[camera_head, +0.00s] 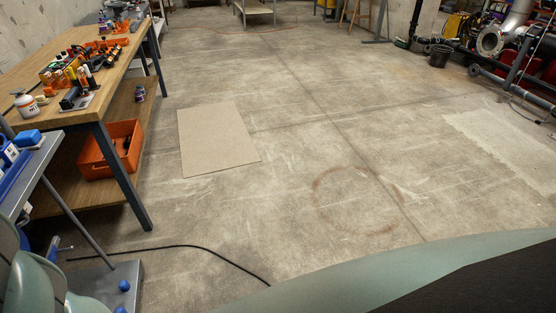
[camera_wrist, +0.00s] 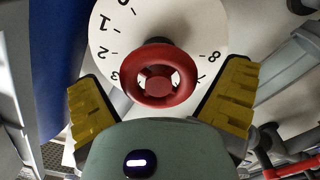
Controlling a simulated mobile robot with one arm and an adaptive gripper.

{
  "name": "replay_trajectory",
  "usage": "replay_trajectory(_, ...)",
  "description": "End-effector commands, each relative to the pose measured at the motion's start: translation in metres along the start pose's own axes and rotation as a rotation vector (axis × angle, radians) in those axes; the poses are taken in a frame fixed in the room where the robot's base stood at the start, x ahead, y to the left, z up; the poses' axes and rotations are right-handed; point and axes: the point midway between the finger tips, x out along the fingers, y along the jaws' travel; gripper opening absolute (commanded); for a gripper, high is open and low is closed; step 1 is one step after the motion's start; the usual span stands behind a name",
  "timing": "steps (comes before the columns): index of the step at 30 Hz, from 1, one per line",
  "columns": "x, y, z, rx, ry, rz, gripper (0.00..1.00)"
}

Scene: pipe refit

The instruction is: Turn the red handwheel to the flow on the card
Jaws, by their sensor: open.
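The red handwheel (camera_wrist: 158,76) is in the middle of the wrist view, in front of a round white dial (camera_wrist: 181,22) with black numbers. The dial appears upside down or rotated in this view; 0, 1, 2, 3 and 8 can be made out, and the wheel hides part of it. My gripper (camera_wrist: 163,92) is open, with one yellow-padded finger on each side of the wheel. I cannot tell whether either finger touches it. The handwheel is not seen in the head view. I do not see the card in either view.
In the head view a workbench (camera_head: 135,60) with tools stands at the left, an orange bin (camera_head: 112,150) on its lower shelf. A black cable (camera_head: 205,248) and a flat beige sheet (camera_head: 217,138) lie on the floor. Pipes (camera_head: 492,40) stand at the far right. The middle floor is clear.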

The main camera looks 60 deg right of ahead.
Motion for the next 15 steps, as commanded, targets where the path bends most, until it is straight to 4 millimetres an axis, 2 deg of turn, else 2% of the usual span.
replay_trajectory(8,0.0016,-0.0002,-0.0004,0.0,0.001,0.0,0.97)
replay_trajectory(15,0.0016,0.0,-0.0004,0.0,0.001,0.0,0.75)
